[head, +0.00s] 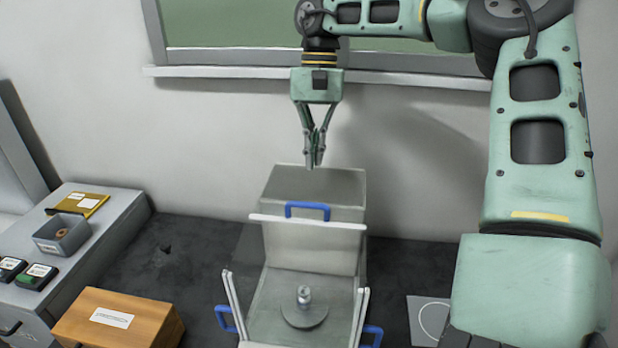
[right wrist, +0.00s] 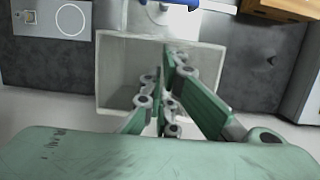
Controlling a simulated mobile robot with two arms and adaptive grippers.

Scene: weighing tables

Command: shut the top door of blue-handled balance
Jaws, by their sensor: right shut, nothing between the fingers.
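The blue-handled balance (head: 343,187) stands on the dark table, with its glass chamber toward me and a tall grey housing behind. Its top door's blue handle (head: 308,205) is at the back, by a pale crossbar (head: 308,222); the chamber top looks open. A metal weight (head: 304,296) stands on the round pan (head: 303,314) inside. My right gripper (head: 315,165) points down, shut and empty, over the rear of the housing, behind the handle. In the right wrist view the fingers overlap the housing (right wrist: 115,72), with a blue handle (right wrist: 182,3) at the top edge. My left gripper is not in view.
An orange-brown box (head: 120,322) sits at the front left. A grey bench (head: 118,222) holds a bin (head: 62,236), a yellow envelope (head: 78,205) and dark cases. A light plate with a circle (head: 430,320) lies right of the balance. A wall and window sill stand behind.

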